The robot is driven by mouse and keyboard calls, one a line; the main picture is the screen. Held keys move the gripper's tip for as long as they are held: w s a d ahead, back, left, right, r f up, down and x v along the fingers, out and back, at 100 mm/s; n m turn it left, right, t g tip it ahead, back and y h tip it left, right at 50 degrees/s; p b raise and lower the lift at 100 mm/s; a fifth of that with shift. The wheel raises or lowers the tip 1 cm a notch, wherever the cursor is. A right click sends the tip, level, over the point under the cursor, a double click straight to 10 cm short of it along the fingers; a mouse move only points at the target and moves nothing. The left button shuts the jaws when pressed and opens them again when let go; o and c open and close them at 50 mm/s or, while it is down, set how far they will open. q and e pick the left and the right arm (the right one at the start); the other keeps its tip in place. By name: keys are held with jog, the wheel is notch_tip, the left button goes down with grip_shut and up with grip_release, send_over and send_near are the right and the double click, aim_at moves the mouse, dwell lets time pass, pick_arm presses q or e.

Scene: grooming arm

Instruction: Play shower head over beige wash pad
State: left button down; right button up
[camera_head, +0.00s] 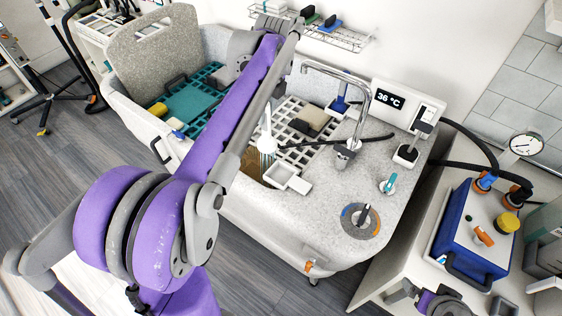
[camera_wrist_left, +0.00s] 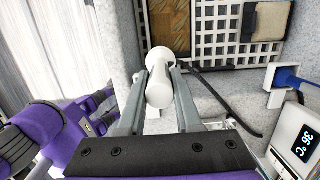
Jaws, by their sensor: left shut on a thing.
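My left gripper (camera_wrist_left: 160,80) is shut on the white shower head (camera_wrist_left: 158,92), which sits between its two fingers in the left wrist view. In the head view the shower head (camera_head: 266,143) hangs at the near side of the tub, and my purple arm hides most of the gripper. A black hose runs right from it. The beige wash pad (camera_head: 314,117) lies on the white grating, beside a dark pad; it also shows in the left wrist view (camera_wrist_left: 266,22). The shower head is left of and nearer than the pad, not above it. Part of my right arm shows at bottom right; its jaws are unclear.
A small white tray (camera_head: 288,179) sits on the tub's near rim. A faucet (camera_head: 352,110), a temperature display (camera_head: 390,98) and a dial (camera_head: 361,220) stand to the right. A blue case (camera_head: 469,237) is on the side counter. A brown patch (camera_wrist_left: 170,25) shows beside the grating.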

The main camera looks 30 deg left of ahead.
pick_arm(q)
jog(key=shift+w+a, duration=0.1)
jog(key=shift+a, duration=0.1)
jog(key=w+a+p, duration=0.1)
jog(key=w+a, duration=0.3)
jog(key=a, duration=0.3)
jog(key=shift+w+a, duration=0.15)
jog(key=shift+a, duration=0.1)
pick_arm(e)
jog(key=shift+w+r, duration=0.5)
jog(key=shift+r, duration=0.4)
pick_arm(q)
jog(key=shift+d, duration=0.15)
